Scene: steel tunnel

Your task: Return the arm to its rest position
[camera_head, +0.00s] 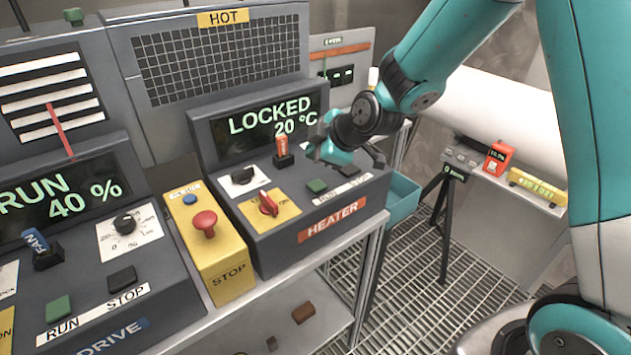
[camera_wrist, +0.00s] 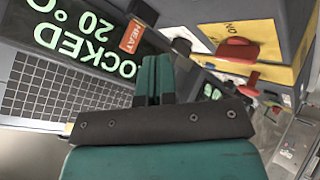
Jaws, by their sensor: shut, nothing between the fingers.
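My teal arm (camera_head: 445,45) reaches in from the upper right, over the right part of the grey heater panel (camera_head: 330,228). My gripper (camera_head: 318,150) is just above the panel, beside the orange-red tagged switch (camera_head: 282,150). In the wrist view my gripper (camera_wrist: 154,62) has its teal fingers together with nothing between them. The heater display (camera_head: 268,118) reads LOCKED 20 °C. A red rotary handle on a yellow plate (camera_head: 268,203) sits at the panel's front left. I cannot tell whether the fingertips touch the panel.
A yellow STOP box (camera_head: 208,245) with a red button stands left of the heater. The drive panel (camera_head: 75,225) reads RUN 40 %. A teal bin (camera_head: 402,197) is at the heater's right. A black stand (camera_head: 447,220) stands on the grating floor (camera_head: 410,300), which has free room.

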